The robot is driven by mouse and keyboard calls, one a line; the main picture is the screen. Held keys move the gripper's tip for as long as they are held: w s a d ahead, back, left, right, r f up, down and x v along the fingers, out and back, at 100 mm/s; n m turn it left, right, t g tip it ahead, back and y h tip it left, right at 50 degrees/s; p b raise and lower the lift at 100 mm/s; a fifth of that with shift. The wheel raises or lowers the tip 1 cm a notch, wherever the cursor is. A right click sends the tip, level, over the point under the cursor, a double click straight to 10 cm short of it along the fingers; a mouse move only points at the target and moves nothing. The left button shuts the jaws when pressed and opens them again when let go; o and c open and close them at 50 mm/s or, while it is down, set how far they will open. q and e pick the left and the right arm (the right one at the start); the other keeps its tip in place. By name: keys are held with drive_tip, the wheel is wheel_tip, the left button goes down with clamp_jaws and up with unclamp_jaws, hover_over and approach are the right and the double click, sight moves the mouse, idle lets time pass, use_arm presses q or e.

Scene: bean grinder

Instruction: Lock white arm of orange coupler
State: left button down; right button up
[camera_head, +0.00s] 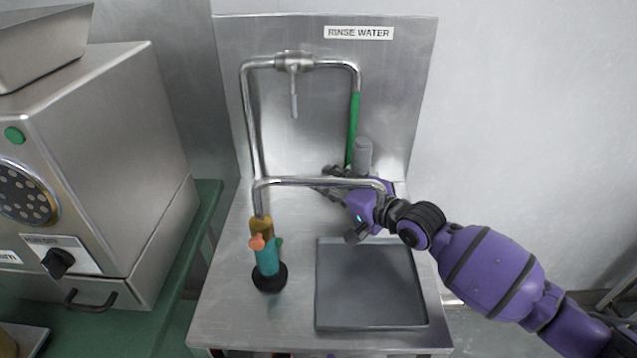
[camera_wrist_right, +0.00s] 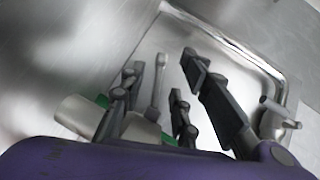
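An orange part (camera_head: 257,242) sits on the upright teal and brass fitting (camera_head: 267,260), which stands on a black round base on the steel counter. I cannot make out a white arm on it. My right gripper (camera_head: 328,181) reaches in from the right behind the lower bent pipe (camera_head: 320,182), partly hidden by it, apart from the teal fitting. In the right wrist view its dark fingers (camera_wrist_right: 163,75) are spread, and a thin grey bar (camera_wrist_right: 158,88) shows between them in the picture; I cannot tell its depth. My left gripper is not in view.
A tall steel pipe frame (camera_head: 247,110) carries a hanging lever (camera_head: 294,105). A green sleeve (camera_head: 353,130) and a grey cylinder (camera_head: 363,155) are near my right gripper. A shallow grey tray (camera_head: 370,322) lies in front. A steel machine (camera_head: 110,170) stands at left.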

drive_tip(key=shift+x, duration=1.7)
clamp_jaws()
